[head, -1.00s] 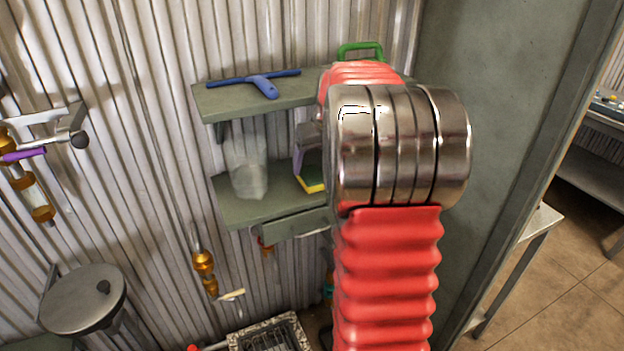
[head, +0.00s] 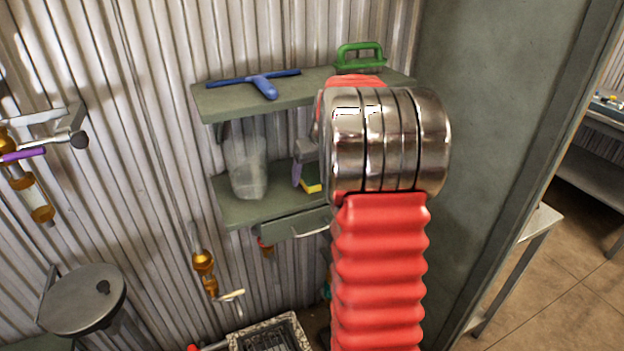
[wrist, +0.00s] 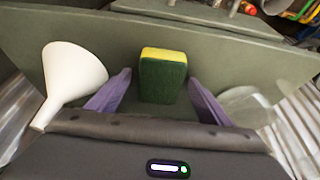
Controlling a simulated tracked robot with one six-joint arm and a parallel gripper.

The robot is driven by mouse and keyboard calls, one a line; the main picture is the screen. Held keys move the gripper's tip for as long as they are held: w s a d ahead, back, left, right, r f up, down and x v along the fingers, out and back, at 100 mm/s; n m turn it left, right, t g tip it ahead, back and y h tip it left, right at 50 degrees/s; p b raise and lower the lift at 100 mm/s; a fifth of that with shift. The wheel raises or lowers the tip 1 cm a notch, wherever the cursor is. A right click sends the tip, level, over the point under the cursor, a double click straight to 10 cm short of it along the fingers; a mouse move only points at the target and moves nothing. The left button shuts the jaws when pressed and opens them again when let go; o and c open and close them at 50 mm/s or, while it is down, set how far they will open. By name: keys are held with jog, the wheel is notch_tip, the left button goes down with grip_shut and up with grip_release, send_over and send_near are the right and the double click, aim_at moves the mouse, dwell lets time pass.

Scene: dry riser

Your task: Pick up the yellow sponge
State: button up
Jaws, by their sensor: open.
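The yellow sponge (wrist: 162,76) has a dark green face and a yellow edge. In the wrist view it stands between the two purple fingers of my gripper (wrist: 160,82), with a visible gap on each side. In the head view a small yellow and dark part of the sponge (head: 312,187) shows on the lower shelf, beside a purple finger of my gripper (head: 298,172). My gripper is open. My arm hides the rest of the sponge in the head view.
The lower grey-green shelf (head: 240,212) also holds a translucent container (head: 249,176). A white funnel (wrist: 72,72) is close to the left finger in the wrist view. The upper shelf (head: 225,103) bears a blue squeegee (head: 262,84) and a green-handled item (head: 360,57).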

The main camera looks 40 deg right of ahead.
jog(key=shift+c, duration=0.2)
jog(key=c, duration=1.1)
